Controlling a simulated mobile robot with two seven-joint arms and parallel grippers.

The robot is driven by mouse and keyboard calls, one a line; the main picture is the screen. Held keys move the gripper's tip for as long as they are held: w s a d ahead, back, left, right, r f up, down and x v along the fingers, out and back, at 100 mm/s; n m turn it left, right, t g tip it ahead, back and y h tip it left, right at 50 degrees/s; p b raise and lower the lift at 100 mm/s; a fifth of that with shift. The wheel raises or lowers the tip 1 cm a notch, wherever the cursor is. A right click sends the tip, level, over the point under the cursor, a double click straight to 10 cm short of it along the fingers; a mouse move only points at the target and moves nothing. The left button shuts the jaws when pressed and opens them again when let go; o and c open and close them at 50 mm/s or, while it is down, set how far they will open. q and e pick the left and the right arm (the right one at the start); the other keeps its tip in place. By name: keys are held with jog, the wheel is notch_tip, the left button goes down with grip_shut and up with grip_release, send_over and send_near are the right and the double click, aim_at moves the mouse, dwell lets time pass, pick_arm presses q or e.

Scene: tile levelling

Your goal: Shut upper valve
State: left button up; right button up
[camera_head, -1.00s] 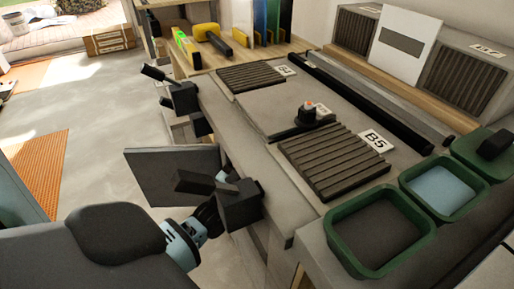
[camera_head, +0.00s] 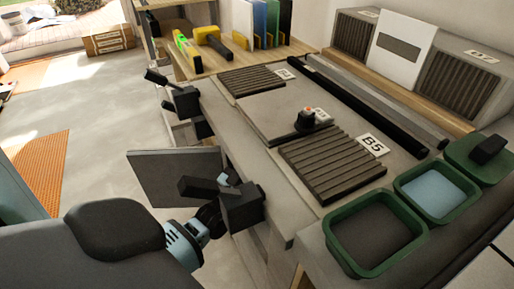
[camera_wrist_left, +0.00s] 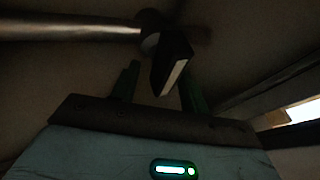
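In the left wrist view a metal pipe (camera_wrist_left: 70,27) comes in from the upper left. At its end sits a dark valve handle (camera_wrist_left: 171,68) with a pale face. I cannot tell whether this is the upper valve. My left gripper (camera_wrist_left: 158,85) has its two greenish fingers apart, with the handle in the gap between them as seen. Contact cannot be made out in the dim light. In the head view my left arm reaches down beside the bench's left side, and the fingers are hidden there. My right gripper is in neither view.
The bench (camera_head: 283,222) carries ribbed tiles (camera_head: 335,166), green trays (camera_head: 372,273) and a small knob (camera_head: 305,120). Black clamps (camera_head: 240,205) jut from its left edge, near my left arm. A grey panel (camera_head: 175,178) stands there. Open floor (camera_head: 100,100) lies to the left.

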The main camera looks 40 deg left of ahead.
pick_arm(q)
jog(key=shift+s+f, duration=0.15)
jog(key=shift+s, duration=0.2)
jog(key=v, duration=0.7)
dwell(0.4)
